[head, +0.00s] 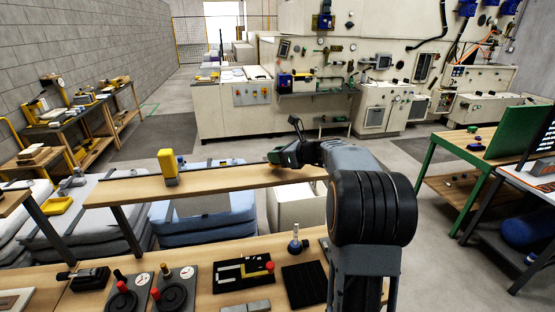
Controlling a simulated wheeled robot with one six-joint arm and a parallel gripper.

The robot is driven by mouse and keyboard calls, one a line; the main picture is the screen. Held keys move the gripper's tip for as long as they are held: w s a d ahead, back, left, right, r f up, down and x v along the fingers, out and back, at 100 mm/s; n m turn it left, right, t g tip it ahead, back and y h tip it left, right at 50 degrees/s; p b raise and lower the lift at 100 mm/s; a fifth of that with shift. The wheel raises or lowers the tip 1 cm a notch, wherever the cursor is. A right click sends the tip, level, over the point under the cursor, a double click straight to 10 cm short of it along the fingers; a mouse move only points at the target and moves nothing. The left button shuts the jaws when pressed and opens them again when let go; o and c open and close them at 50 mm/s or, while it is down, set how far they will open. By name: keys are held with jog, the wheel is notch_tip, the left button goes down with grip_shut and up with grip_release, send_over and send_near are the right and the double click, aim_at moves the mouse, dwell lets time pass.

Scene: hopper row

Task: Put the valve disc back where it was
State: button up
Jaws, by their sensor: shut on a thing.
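My gripper (284,154) is at the end of my grey arm, low over the right part of the raised wooden shelf (235,181). It is shut on a small dark green thing at its tip, mostly hidden by the gripper and too small to identify; I cannot tell whether it is the valve disc.
A yellow block on a grey base (168,167) stands on the shelf. My arm hides the bench's right part. A green-framed table (483,143) stands right.

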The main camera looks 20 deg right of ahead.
jog(key=shift+f, duration=1.05)
jog(key=shift+f, duration=0.15)
jog(key=o, duration=1)
